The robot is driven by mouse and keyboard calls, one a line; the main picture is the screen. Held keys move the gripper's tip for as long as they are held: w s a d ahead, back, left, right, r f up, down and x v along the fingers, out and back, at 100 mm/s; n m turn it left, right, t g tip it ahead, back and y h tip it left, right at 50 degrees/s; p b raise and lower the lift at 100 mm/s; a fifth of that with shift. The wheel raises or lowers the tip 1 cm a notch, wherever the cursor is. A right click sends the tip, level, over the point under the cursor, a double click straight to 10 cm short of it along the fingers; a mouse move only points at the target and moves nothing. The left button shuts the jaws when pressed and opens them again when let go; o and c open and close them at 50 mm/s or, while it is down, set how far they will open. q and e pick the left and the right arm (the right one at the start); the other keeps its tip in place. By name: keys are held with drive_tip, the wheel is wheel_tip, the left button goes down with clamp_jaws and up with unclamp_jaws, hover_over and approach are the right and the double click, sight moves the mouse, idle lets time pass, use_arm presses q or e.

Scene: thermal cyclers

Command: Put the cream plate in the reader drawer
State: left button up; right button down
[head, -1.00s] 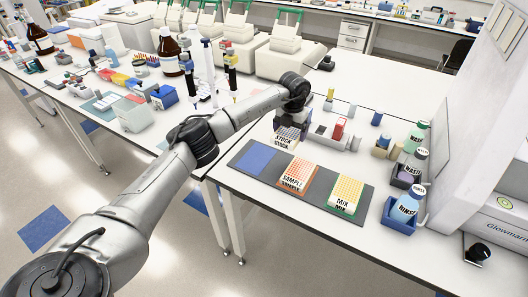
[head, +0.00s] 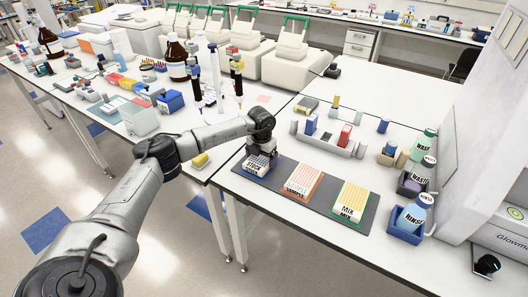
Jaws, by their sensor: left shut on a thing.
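My left gripper (head: 262,147) is shut on a plate labelled STOCK (head: 257,168), gripping it from above. The plate is at the left end of a dark grey mat (head: 325,204), over the mat's blue square. I cannot tell whether it rests there or hangs just above. The gripper partly hides the plate's top. The mat also holds an orange-edged SAMPLE plate (head: 302,182) and a green-edged MIX plate (head: 350,199). No plate is clearly cream. A white instrument (head: 505,232) marked Glowma… is cut off at the right edge; no open drawer shows. My right gripper is not in view.
A blue holder with a RINSE bottle (head: 412,216) and WASTE bottles (head: 422,143) stand right of the mat. A grey rack (head: 330,142) with blue and red blocks stands behind it.

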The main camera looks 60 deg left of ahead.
use_arm(q)
drive_tip(key=shift+a+f, duration=0.1)
drive_tip(key=shift+f, duration=0.1)
drive_tip(key=shift+f, duration=0.2)
drive_tip(key=o, duration=0.7)
